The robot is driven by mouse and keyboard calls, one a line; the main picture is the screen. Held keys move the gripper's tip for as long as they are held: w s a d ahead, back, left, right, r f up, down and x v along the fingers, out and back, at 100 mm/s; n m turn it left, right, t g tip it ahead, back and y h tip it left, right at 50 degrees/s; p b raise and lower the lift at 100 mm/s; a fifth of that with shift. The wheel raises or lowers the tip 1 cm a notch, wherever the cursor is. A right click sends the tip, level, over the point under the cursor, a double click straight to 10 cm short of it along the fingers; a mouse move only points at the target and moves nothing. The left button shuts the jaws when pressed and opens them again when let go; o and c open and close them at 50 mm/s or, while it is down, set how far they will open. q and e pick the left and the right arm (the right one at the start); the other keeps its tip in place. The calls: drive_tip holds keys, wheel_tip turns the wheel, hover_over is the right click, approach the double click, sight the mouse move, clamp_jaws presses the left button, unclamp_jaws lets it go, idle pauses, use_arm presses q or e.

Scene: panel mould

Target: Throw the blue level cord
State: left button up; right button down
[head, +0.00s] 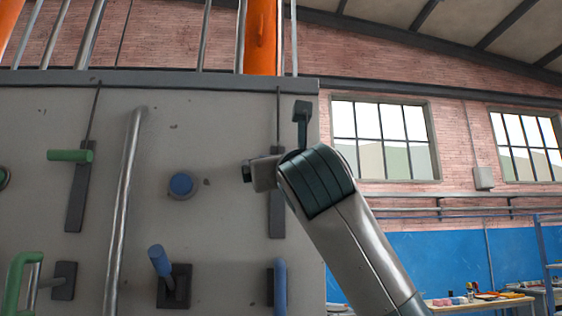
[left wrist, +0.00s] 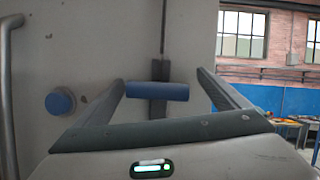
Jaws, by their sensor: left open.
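The blue level cord's handle (left wrist: 158,91) is a short horizontal blue bar in the left wrist view. It hangs in front of a dark upright strip (left wrist: 158,68) on the grey panel, and the strip and its thin cord show in the head view (head: 277,215). My left gripper (left wrist: 161,83) is open, with one finger on each side of the bar. I cannot tell whether the bar lies between the fingertips or beyond them. In the head view my left gripper (head: 265,172) hides the blue bar. My right gripper is not in view.
A blue round button (head: 181,185) sits left of the gripper. A blue lever (head: 160,262) and a blue upright handle (head: 281,287) are below. A green cord handle (head: 70,156), a green handle (head: 22,270) and a metal pipe (head: 124,210) are farther left. Open room lies right of the panel.

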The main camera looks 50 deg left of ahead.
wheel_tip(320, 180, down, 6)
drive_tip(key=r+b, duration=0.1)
drive_tip(key=b, duration=0.4)
use_arm(q)
drive_tip(key=b+v, duration=0.2)
drive_tip(key=v, duration=1.5)
drive_tip(key=shift+d+b, duration=0.25)
drive_tip(key=shift+b, duration=0.05)
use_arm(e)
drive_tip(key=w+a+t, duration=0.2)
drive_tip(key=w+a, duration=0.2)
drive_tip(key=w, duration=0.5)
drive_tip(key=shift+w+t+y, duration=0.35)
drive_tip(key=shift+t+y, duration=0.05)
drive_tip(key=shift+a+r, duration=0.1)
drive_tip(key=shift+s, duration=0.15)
